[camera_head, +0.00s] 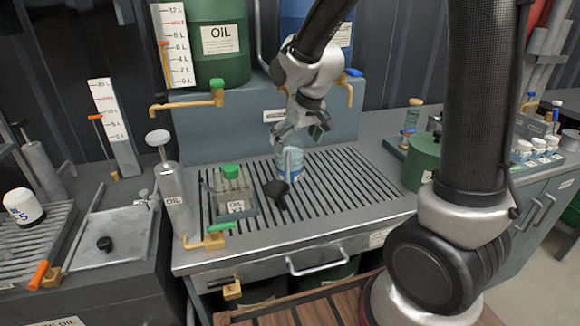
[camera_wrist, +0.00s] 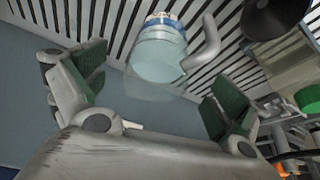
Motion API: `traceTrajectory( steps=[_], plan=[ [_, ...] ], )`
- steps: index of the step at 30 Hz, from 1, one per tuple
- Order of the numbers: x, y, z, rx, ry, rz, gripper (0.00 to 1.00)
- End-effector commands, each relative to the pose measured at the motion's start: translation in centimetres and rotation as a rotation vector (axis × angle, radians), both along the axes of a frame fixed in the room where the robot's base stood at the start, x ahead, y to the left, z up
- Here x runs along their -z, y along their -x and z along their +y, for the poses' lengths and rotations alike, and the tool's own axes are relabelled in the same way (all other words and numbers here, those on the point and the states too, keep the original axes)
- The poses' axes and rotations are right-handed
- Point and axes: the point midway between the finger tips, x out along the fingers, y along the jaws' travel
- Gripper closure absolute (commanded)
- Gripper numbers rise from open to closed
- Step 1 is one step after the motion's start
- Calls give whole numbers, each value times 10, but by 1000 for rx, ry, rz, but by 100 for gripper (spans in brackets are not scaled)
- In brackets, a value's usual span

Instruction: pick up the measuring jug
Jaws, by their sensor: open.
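The measuring jug (camera_head: 293,172) is clear and bluish, with a blue band low down. It stands upright on the slatted grey bench top, with its pale handle toward the front. It also shows in the wrist view (camera_wrist: 160,50), with its handle on the right. My gripper (camera_head: 302,132) is open and just above the jug, pointing down. In the wrist view its two green-padded fingers (camera_wrist: 152,88) are spread wide, with the jug beyond and between them. I see no contact. The jug's far side is hidden.
A black funnel (camera_head: 277,190) lies close in front of the jug. A green-capped oil container (camera_head: 232,190) stands to the left, beside a grey oil can (camera_head: 172,200). A green canister (camera_head: 421,163) stands to the right. Brass taps (camera_head: 190,103) project from the back panel. The slats right of the jug are clear.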

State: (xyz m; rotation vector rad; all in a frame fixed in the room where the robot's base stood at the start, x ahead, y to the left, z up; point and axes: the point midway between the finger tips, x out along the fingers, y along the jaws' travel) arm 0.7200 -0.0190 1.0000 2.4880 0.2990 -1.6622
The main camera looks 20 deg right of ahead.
Motion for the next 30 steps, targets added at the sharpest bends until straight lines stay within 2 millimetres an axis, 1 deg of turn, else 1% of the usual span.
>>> traceTrajectory(
  steps=[8,12,15,18,23,24,26,30],
  plan=[
    [33,-12,2,5,-1,3,2],
    [54,-20,4,4,-1,3,2],
    [64,-25,5,5,-1,2,2],
    [68,-27,6,5,-2,1,2],
    [68,-27,6,5,-2,0,2],
    [68,-27,6,5,-2,0,6],
    [68,-27,6,5,-2,0,17],
    [68,-27,6,4,-1,1,42]
  ],
)
